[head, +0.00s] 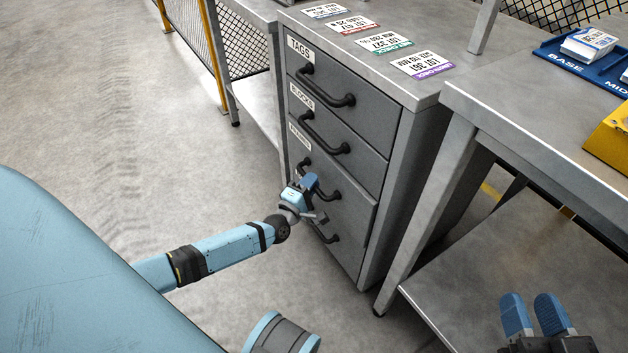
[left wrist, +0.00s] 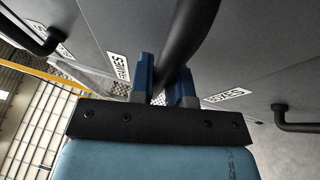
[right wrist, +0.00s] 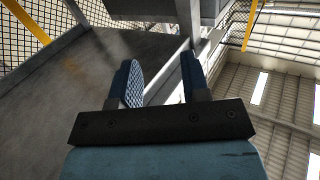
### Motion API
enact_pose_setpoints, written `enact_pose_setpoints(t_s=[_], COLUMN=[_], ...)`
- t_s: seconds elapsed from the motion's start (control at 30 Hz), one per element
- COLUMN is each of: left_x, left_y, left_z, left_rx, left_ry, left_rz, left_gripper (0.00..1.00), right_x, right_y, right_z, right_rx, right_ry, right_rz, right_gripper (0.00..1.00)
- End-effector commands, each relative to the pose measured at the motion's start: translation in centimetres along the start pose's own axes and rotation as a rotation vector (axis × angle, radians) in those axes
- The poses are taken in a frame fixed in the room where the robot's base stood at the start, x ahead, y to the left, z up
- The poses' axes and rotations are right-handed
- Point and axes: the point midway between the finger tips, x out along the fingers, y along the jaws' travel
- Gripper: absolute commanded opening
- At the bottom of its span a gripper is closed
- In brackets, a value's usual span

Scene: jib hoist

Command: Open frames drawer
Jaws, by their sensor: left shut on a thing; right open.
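The grey drawer cabinet (head: 375,105) stands in the middle of the head view, with several stacked drawers and dark bar handles. The frames drawer (head: 352,212) is the third from the top; its label (head: 299,136) is small in the head view. My left gripper (head: 308,190) is shut on the frames drawer's handle (head: 327,193). In the left wrist view the dark handle (left wrist: 190,40) runs between the blue fingertips. Whether this drawer stands slightly out is hard to tell. My right gripper (head: 532,312) is open and empty, at the lower right over the workbench's lower shelf.
The tags drawer (head: 345,100) and blocks drawer (head: 345,148) above look shut. Lot cards (head: 422,64) lie on the cabinet top. A workbench (head: 540,110) at right carries a blue tray (head: 570,65) and a yellow block (head: 610,140). The floor (head: 110,130) left of the cabinet is clear.

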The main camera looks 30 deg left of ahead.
Motion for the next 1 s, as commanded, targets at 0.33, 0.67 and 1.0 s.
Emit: enact_pose_setpoints(t_s=[0.33, 0.67, 1.0], left_x=[-7.0, -15.3, -22.0], left_y=[1.6, 3.4, 4.8], left_z=[-2.8, -6.2, -9.0], left_rx=[0.003, 0.002, 0.000], left_ry=[-0.002, -0.002, -0.001], left_rz=[-0.008, -0.007, -0.004], left_gripper=[0.00, 0.00, 0.00], right_x=[-0.6, -0.9, -1.1], right_y=[-1.1, -1.3, -1.3], right_z=[-0.1, -3.1, -5.7], right_rx=[0.118, 0.144, 0.136], right_ry=[-0.070, 0.029, 0.119], right_rz=[-0.003, 0.021, 0.034], right_gripper=[0.43, 0.43, 0.43])
